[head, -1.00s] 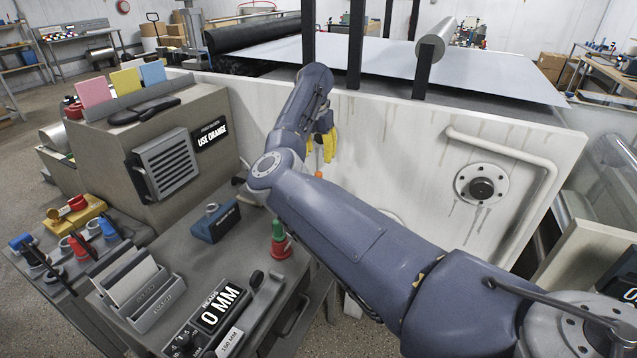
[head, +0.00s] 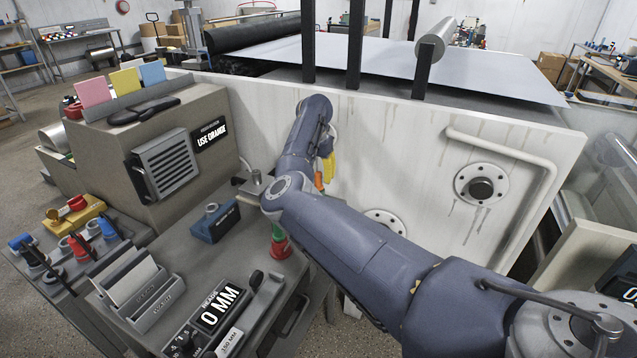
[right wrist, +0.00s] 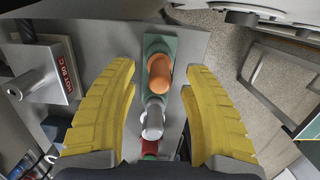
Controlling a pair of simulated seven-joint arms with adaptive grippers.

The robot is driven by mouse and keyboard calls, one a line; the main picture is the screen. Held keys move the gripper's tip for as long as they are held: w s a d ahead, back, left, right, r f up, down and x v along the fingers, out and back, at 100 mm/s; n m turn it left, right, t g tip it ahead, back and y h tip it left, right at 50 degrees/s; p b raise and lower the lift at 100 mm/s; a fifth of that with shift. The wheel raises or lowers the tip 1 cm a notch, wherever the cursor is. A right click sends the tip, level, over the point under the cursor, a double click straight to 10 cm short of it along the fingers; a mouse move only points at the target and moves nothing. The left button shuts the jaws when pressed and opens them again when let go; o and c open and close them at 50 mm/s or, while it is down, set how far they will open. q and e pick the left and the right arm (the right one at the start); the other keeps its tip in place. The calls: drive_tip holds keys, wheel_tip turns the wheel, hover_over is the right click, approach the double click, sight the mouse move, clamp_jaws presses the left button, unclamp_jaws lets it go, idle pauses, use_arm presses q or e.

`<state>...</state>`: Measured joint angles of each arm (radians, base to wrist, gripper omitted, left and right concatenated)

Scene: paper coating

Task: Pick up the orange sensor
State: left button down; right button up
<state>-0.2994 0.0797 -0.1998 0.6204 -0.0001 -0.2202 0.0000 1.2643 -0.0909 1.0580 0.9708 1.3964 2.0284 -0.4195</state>
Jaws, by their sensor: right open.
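The orange sensor (right wrist: 159,72) stands on a green strip in the right wrist view, its rounded end toward the camera. A grey piece (right wrist: 153,120) and a red piece (right wrist: 150,147) stand in line with it. In the head view a small orange part (head: 318,182) shows just below my right gripper (head: 328,168). My right gripper is open, and its yellow fingers lie on either side of the orange sensor in the right wrist view, with visible gaps. I cannot tell how far above the sensor the fingertips are. My left gripper is out of view.
A white machine wall (head: 420,165) with a round flange (head: 482,188) and pipe stands behind my right arm. A blue box (head: 215,222) and a "0 MM" display (head: 221,304) sit on the grey bench. A "USE ORANGE" sign (head: 211,134) is on the cabinet.

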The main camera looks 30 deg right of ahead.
drive_tip(key=shift+f, duration=0.1)
clamp_jaws()
idle(0.3)
